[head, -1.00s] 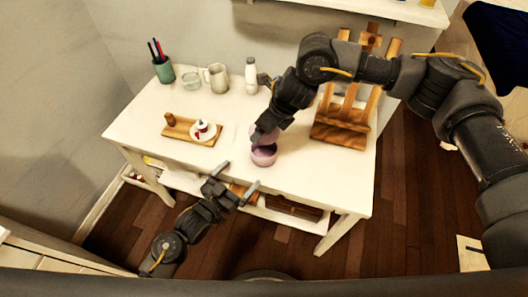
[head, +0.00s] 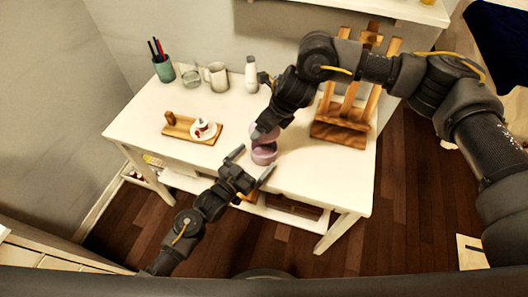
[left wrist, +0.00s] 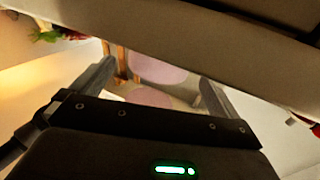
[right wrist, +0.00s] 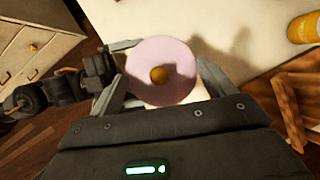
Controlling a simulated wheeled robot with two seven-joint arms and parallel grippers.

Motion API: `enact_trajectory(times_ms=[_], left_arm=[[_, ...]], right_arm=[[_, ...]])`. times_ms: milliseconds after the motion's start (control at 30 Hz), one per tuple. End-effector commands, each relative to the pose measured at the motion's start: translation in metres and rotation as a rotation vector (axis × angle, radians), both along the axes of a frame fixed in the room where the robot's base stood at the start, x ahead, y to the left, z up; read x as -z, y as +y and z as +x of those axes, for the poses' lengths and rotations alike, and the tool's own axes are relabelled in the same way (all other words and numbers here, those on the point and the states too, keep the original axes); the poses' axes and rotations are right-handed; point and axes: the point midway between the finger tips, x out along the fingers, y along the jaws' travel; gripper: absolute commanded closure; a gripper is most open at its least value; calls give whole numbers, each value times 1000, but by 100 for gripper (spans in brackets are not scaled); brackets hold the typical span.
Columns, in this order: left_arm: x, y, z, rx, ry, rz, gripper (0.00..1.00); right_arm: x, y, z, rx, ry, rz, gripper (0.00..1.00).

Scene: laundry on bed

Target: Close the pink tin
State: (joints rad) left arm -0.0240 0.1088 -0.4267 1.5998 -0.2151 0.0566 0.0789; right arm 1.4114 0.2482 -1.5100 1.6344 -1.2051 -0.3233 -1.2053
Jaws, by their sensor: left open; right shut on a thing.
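The pink tin (head: 264,155) stands near the front edge of the white table. Its pink lid (right wrist: 165,68), a round disc with an orange knob, is held by my right gripper (head: 262,131) just above the tin. Both show in the left wrist view, the lid (left wrist: 157,70) above the tin (left wrist: 150,97), with a gap visible between them. My left gripper (head: 252,164) is open at the table's front edge, its fingers pointing at the tin, one toward each side. I cannot tell whether they touch it. My right arm partly hides the lid in the head view.
A wooden easel (head: 342,128) stands right of the tin, close to my right arm. A wooden board (head: 178,126) with a small white-and-red item lies to the left. A pen cup (head: 164,70), mug (head: 217,78) and white bottle (head: 251,74) stand at the back.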

Motion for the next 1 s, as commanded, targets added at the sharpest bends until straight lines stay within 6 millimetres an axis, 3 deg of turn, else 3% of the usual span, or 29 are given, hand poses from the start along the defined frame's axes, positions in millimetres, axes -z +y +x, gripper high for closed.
enact_trajectory(times_ms=[300,767,1000], left_arm=[[0,-27,36,-1,0,0,0],[0,-32,43,-1,0,0,0],[0,-32,43,-1,0,0,29]], right_arm=[[0,0,0,0,0,0,40],[0,0,0,0,0,0,40],[0,0,0,0,0,0,40]])
